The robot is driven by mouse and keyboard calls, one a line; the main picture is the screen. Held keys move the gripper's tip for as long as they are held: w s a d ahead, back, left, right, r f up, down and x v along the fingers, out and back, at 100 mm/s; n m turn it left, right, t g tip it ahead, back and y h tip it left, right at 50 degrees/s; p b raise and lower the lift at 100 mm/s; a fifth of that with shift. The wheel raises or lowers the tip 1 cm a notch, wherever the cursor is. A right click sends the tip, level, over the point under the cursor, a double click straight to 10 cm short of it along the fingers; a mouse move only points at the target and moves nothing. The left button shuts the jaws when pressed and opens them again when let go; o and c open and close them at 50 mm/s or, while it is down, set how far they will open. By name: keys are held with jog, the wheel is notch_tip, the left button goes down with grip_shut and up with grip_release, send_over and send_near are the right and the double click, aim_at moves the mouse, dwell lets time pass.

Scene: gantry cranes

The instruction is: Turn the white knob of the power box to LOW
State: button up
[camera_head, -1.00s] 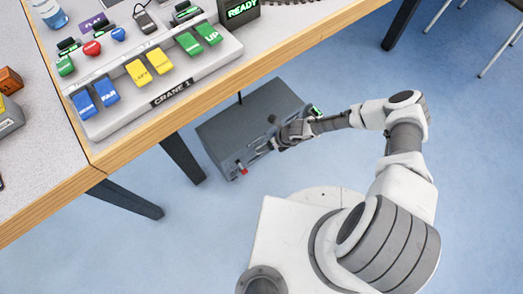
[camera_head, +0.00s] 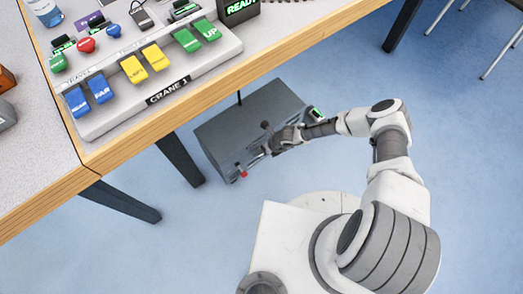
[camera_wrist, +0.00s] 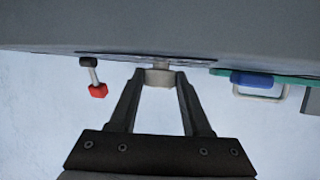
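The power box (camera_head: 246,122) is a dark grey case on the floor beneath the table edge in the head view. My gripper (camera_head: 272,146) is at its front face, and the arm hides part of that face. In the wrist view the grey box (camera_wrist: 160,28) fills the top. The white knob (camera_wrist: 159,77) sticks out from it, between the tips of my gripper (camera_wrist: 160,80). The two fingers stand apart, one on each side of the knob, with narrow gaps seeming to show. The knob's marks and setting are not readable.
A red-tipped lever (camera_wrist: 97,90) is left of the fingers; a blue part with a pale loop (camera_wrist: 257,83) is right. A small green-lit display (camera_head: 316,113) is at the box's right end. The table (camera_head: 235,65) with crane controls overhangs behind. Blue floor is clear to the right.

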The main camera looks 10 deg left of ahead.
grip_shut()
jog(key=shift+s+a+r+t+h+p, duration=0.1)
jog(key=shift+s+t+h+p, duration=0.05)
jog(key=shift+t+h+p, duration=0.35)
jog(key=t+h, duration=0.1)
jog(key=n+t+h, duration=0.1)
jog(key=shift+s+a+t, duration=0.2)
jog(key=shift+a+t, duration=0.1)
jog(key=t+h, duration=0.1)
jog(key=t+h+b, duration=0.1)
jog(key=shift+s+a+f+n+t, duration=0.2)
jog(key=shift+f+n+t, duration=0.1)
jog(key=shift+n, duration=0.1)
jog(key=shift+s+f+n+t+h+b, duration=0.15)
jog(key=shift+n+t+h+b, duration=0.25)
jog(key=shift+t+h+b, duration=0.7)
jog(key=shift+t, duration=0.3)
